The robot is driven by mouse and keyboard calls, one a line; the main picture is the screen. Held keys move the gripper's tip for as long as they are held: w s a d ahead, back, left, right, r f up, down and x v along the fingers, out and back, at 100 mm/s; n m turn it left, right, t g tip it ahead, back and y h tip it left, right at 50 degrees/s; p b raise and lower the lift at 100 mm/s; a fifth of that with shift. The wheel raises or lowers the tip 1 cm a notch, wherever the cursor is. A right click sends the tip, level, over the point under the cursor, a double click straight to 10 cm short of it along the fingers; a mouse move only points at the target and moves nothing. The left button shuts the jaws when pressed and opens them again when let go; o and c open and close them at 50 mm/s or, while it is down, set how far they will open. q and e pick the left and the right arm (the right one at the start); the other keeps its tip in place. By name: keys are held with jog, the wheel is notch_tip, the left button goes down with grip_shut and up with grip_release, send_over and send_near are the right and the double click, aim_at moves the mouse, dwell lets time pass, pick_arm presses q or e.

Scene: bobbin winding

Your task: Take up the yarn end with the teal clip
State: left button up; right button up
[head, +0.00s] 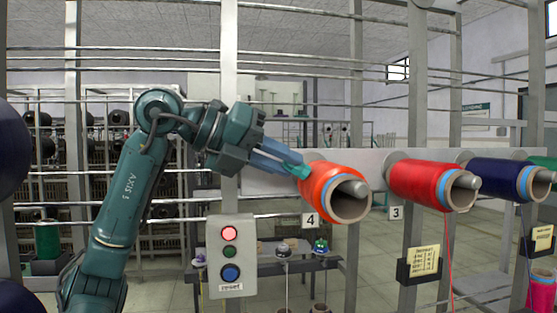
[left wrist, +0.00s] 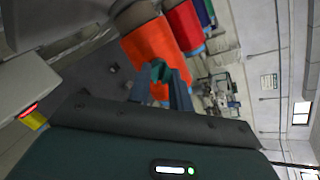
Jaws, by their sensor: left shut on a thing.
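My left gripper (head: 292,168) comes in from the left and is shut on the teal clip (head: 302,172), which shows at its fingertips. The clip is at the upper left of the orange bobbin (head: 323,179) at place 4; I cannot tell whether they touch. In the left wrist view the teal clip (left wrist: 159,71) sits between the fingers, in front of the orange bobbin (left wrist: 152,48). The yarn end on this bobbin cannot be made out. My right gripper is in neither view.
A red bobbin (head: 425,184) and a dark blue bobbin (head: 500,180) sit on spindles to the right. A control box (head: 231,256) with a lit red light and a reset button stands below my left arm. A grey upright (head: 357,90) rises behind the orange bobbin.

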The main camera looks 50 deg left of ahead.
pick_arm(q)
jog(key=shift+w+d+f, duration=0.15)
jog(key=shift+w, duration=0.1)
dwell(0.5)
jog(key=r+v, duration=0.1)
jog(key=v, duration=0.5)
jog(key=shift+w+a, duration=0.4)
